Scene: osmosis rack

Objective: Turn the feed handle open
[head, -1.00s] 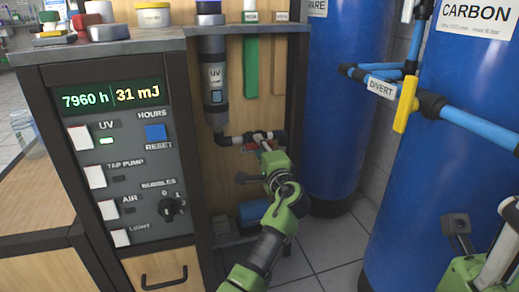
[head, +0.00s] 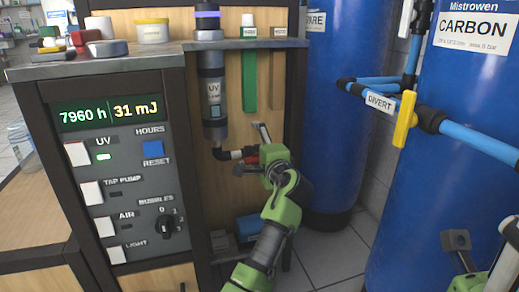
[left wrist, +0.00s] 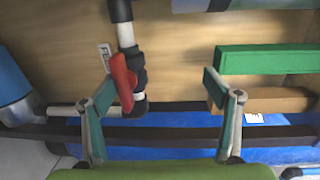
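The red feed handle (left wrist: 124,82) stands out from a dark valve fitting on a white pipe elbow in the left wrist view, slightly tilted. A small label (left wrist: 104,57) is beside it, partly hidden. In the head view the handle is only a sliver of red (head: 252,160) behind my gripper. My left gripper (left wrist: 160,88) is open, fingers apart. The handle lies between the fingers, close beside the left finger; I cannot tell if they touch. The left gripper also shows below the UV lamp (head: 262,140). My right gripper (head: 480,232) is partly cut off at bottom right.
The control panel (head: 125,185) is left of the arm. A green strip (left wrist: 265,59) and a brown block (left wrist: 270,99) are near the right finger. Blue tanks (head: 335,110) stand at right, with a yellow DIVERT handle (head: 405,118).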

